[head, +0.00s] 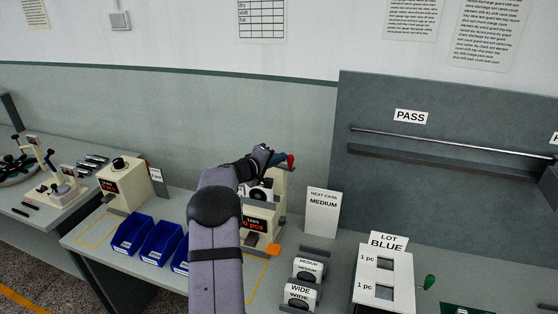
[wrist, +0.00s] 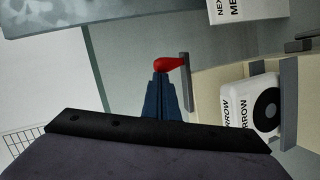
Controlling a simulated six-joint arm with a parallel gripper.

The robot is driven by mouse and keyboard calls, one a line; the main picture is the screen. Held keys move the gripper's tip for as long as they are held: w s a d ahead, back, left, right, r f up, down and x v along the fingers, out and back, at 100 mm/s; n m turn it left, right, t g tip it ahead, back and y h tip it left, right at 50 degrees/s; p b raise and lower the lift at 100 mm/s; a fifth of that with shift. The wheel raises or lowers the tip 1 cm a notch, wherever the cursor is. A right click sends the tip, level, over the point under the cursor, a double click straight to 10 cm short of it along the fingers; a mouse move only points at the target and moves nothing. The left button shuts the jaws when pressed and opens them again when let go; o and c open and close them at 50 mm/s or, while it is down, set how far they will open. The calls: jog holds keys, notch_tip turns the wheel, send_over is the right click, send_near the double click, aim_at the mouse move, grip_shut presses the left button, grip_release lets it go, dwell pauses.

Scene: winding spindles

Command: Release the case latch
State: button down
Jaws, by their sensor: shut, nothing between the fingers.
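A cream machine (head: 262,215) stands on the bench, partly hidden behind my arm. A white case with a black round centre (head: 258,190) sits in it. The case also shows in the wrist view (wrist: 248,112), its label reading "RROW" with the start cut off. A red knob (head: 291,160), which looks like the latch handle, is at the machine's top right. In the wrist view the red knob (wrist: 170,64) is right at the tips of my gripper (wrist: 161,80). The blue fingers are shut with nothing between them. I cannot tell whether they touch the knob.
A grey upright bar (wrist: 187,80) stands beside the fingers. Blue bins (head: 160,242) are left of the machine. A "NEXT CASE MEDIUM" sign (head: 322,211), labelled cases (head: 305,283) and a white "LOT BLUE" stand (head: 383,280) are to the right.

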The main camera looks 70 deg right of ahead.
jog(key=n+t+b, duration=0.1)
jog(key=b, duration=0.2)
jog(key=s+d+n+t+b, duration=0.1)
jog(key=t+b, duration=0.1)
jog(key=b, duration=0.2)
jog(key=d+n+t+b, duration=0.1)
jog(key=b, duration=0.3)
jog(key=shift+s+h, duration=0.2)
jog(key=shift+h, duration=0.2)
jog(key=w+b+v, duration=0.1)
jog(key=b+v, duration=0.1)
jog(key=v, duration=0.4)
jog(key=w+r+b+v, duration=0.1)
jog(key=b+v, duration=0.2)
jog(key=v, duration=0.3)
jog(key=shift+w+a, duration=0.25)
jog(key=shift+w, duration=0.15)
jog(key=shift+n, duration=0.3)
